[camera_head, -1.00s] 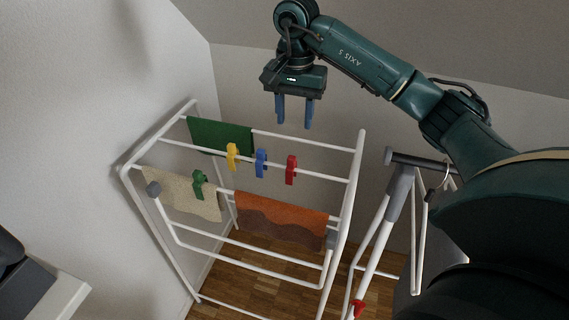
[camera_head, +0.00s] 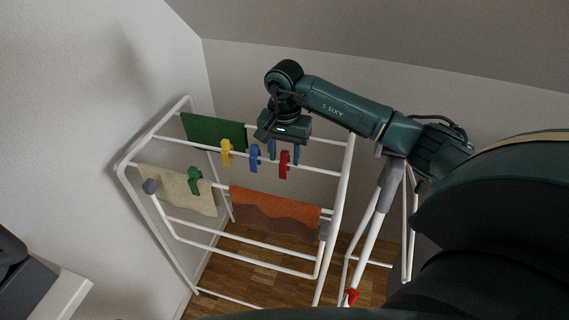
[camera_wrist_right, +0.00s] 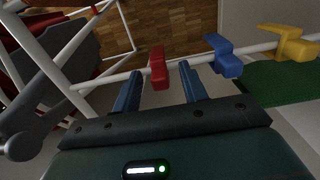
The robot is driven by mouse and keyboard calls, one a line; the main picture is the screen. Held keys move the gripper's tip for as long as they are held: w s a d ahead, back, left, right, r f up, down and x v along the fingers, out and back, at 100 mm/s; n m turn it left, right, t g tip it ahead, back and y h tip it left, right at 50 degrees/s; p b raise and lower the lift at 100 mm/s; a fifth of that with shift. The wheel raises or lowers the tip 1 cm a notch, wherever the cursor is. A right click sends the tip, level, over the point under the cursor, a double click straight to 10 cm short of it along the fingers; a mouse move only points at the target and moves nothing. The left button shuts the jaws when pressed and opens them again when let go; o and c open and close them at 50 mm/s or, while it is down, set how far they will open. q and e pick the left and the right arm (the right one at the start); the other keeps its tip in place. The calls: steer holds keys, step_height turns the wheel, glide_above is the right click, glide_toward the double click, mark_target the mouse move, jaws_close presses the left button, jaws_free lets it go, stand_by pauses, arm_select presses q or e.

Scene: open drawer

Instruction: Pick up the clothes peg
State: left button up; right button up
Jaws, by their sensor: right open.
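Several clothes pegs sit on the rack: a yellow peg (camera_head: 226,153), a blue peg (camera_head: 255,158) and a red peg (camera_head: 285,164) on one upper rail, and a green peg (camera_head: 195,180) on a nearer rail by the beige cloth. My right gripper (camera_head: 283,152) is open, just behind the red peg in the head view. In the right wrist view the red peg (camera_wrist_right: 157,68) appears between the two blue fingers (camera_wrist_right: 160,80), nearer the left one, around their tips. I cannot tell whether they touch it. The blue peg (camera_wrist_right: 223,56) and yellow peg (camera_wrist_right: 290,44) are to the right. My left gripper is not in view.
The white drying rack (camera_head: 345,200) carries a green cloth (camera_head: 213,132), a beige cloth (camera_head: 172,187) and an orange cloth (camera_head: 275,217). A folding stand with a red part (camera_head: 352,297) is at its right. Walls close in left and behind.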

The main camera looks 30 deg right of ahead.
mark_target(285, 152)
steer(key=shift+c, duration=0.4)
jaws_close()
steer(key=shift+r, duration=0.1)
step_height(285, 152, up, 10)
steer(key=shift+b, duration=0.6)
